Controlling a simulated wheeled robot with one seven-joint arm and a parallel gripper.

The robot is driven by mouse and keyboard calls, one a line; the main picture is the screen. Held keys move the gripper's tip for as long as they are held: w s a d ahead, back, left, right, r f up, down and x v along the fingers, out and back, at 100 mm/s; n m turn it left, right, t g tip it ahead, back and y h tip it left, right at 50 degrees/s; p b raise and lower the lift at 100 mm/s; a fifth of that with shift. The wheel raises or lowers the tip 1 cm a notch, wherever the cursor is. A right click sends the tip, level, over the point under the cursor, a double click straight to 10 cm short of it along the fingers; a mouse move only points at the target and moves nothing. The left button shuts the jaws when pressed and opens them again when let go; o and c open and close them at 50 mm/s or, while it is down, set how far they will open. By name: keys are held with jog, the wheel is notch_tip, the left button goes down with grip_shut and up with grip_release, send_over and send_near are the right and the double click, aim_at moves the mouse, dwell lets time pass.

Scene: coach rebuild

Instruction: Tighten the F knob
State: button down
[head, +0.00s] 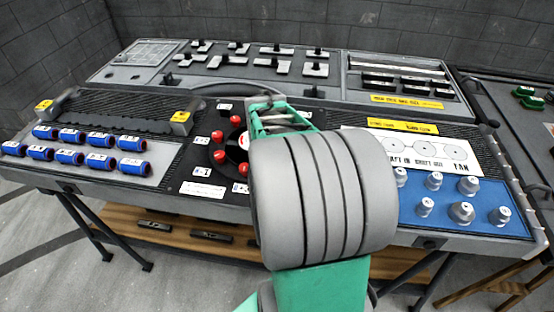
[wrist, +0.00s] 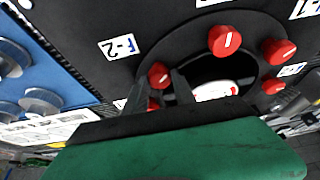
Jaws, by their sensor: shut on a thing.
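Several red knobs sit around a black round plate with a white and red centre; one stands clear at the top in the wrist view (wrist: 224,41), and another shows in the head view (head: 217,136). A white label reading F-2 (wrist: 120,47) lies on the black panel. My gripper (wrist: 158,78) has its two dark fingers on either side of the red knob nearest that label (wrist: 158,71) and is shut on it. In the head view my gripper (head: 282,118) is over the round plate, and my arm hides the held knob.
Blue cylinders (head: 72,136) lie in rows at left. A blue panel with grey knobs (head: 461,212) is at right, beside a white board marked FAN (head: 420,150). A grey upright panel with levers (head: 280,62) stands behind. A curved grey bar arches just behind my gripper.

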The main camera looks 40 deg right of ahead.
dwell(0.4)
jog(key=c, duration=1.1)
grip_release()
jog(key=shift+o, duration=0.2)
jog(key=v, duration=0.7)
jog(key=shift+r, duration=0.35)
jog(key=shift+a, duration=0.15)
